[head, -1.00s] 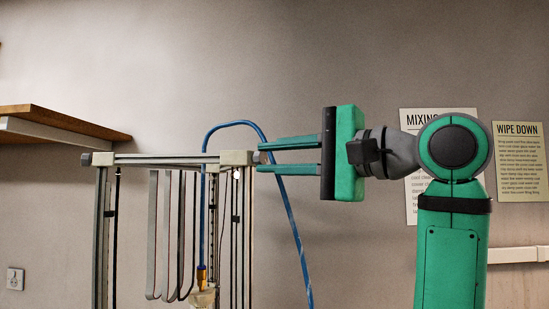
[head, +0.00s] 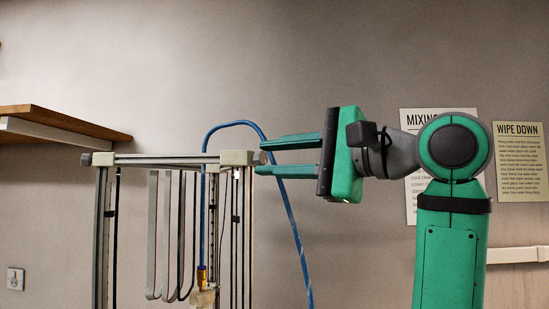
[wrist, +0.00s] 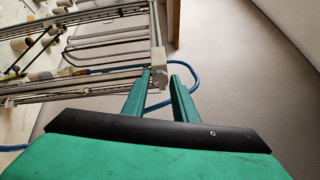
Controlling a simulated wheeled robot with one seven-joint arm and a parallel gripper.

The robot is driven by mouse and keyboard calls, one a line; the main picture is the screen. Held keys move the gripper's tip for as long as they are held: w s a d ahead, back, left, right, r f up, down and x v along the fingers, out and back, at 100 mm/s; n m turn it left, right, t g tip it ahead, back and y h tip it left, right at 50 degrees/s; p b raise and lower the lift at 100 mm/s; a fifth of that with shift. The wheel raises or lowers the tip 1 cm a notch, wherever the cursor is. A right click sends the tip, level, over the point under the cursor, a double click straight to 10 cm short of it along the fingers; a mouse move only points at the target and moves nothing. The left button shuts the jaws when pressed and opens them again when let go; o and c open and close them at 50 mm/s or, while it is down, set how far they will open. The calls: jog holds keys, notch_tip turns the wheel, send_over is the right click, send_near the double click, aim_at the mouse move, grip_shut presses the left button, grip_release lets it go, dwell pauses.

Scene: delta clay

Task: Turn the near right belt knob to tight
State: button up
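The near right belt knob (head: 261,157) is a small dark knob on the right end of the pale corner block (head: 236,158) of the metal frame. My gripper (head: 260,158) reaches in from the right, its two green fingers one above the other with the knob between their tips. The fingers look closed on the knob's sides, which they partly hide. In the wrist view the fingertips (wrist: 160,77) meet the frame's end just below the pale block (wrist: 158,57). I cannot read the knob's setting.
A blue hose (head: 291,215) loops behind the fingers. Several belts (head: 167,230) hang under the frame. Another knob (head: 86,159) sits at the frame's left end. A wooden shelf (head: 70,122) is at left. Posters (head: 518,160) hang on the wall behind my arm.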

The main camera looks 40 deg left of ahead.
jog(key=shift+o, duration=0.9)
jog(key=d, duration=1.1)
jog(key=shift+f, duration=0.15)
